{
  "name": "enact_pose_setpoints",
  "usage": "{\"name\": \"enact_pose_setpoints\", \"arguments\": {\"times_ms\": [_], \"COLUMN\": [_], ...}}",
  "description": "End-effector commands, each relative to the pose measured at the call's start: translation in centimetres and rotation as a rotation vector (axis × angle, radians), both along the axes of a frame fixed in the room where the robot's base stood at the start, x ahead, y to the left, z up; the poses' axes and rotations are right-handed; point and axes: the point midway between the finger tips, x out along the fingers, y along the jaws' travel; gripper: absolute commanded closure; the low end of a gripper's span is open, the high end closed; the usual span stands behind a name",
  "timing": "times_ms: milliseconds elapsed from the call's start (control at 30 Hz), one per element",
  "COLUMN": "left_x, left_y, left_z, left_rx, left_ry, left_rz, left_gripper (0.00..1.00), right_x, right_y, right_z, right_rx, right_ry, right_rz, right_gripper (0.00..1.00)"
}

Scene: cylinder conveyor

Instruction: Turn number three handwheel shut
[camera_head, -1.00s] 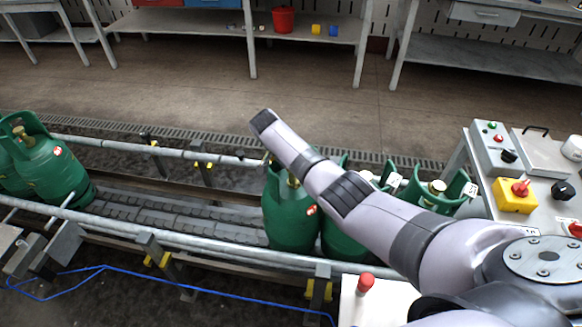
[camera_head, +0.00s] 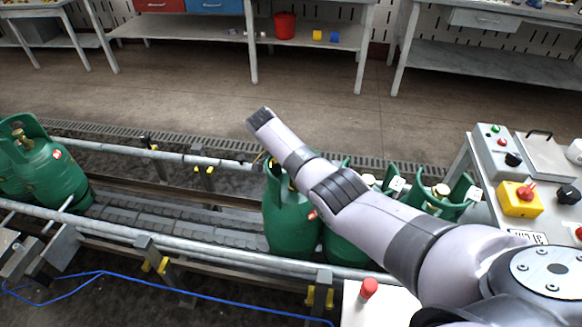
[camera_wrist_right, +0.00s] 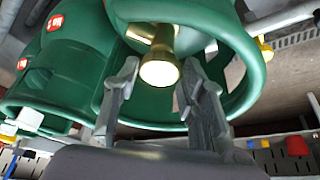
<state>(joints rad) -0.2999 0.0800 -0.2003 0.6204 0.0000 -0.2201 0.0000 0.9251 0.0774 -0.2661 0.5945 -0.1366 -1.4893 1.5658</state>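Several green gas cylinders with collars stand on the conveyor; one (camera_head: 290,222) is beside my right arm, with others to its right and at the far left (camera_head: 52,178). I cannot read which is number three. In the right wrist view, a round brass handwheel or valve (camera_wrist_right: 159,73) sits inside a green collar (camera_wrist_right: 240,45). My right gripper (camera_wrist_right: 160,78) has its two fingers on either side of this brass part, with small gaps seeming to show; firm contact cannot be seen. My left gripper is out of view.
Conveyor rails (camera_head: 190,250) run along the cylinders. A control table at the right carries a yellow box with a red button (camera_head: 519,199) and a grey switch panel (camera_head: 497,152). A red bucket (camera_head: 285,25) stands on a back shelf. The floor behind is open.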

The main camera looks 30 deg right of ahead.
Motion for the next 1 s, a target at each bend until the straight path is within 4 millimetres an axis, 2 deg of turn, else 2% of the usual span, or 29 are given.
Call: {"name": "enact_pose_setpoints", "arguments": {"times_ms": [233,567,767,1000], "left_x": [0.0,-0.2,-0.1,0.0], "left_y": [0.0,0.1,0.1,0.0], "left_z": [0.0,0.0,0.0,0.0], "left_rx": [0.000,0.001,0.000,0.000], "left_ry": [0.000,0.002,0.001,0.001], "left_rz": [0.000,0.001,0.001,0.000], "left_gripper": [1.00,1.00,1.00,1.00], "right_x": [0.0,0.0,0.0,-0.3], "right_y": [0.0,0.2,1.2,3.2], "right_z": [0.0,0.2,2.5,7.4], "right_rx": [0.001,0.001,0.002,0.002], "right_ry": [0.001,0.000,-0.004,-0.002], "right_rz": [0.002,0.003,0.004,0.004], "right_gripper": [0.45,0.45,0.45,0.45]}}
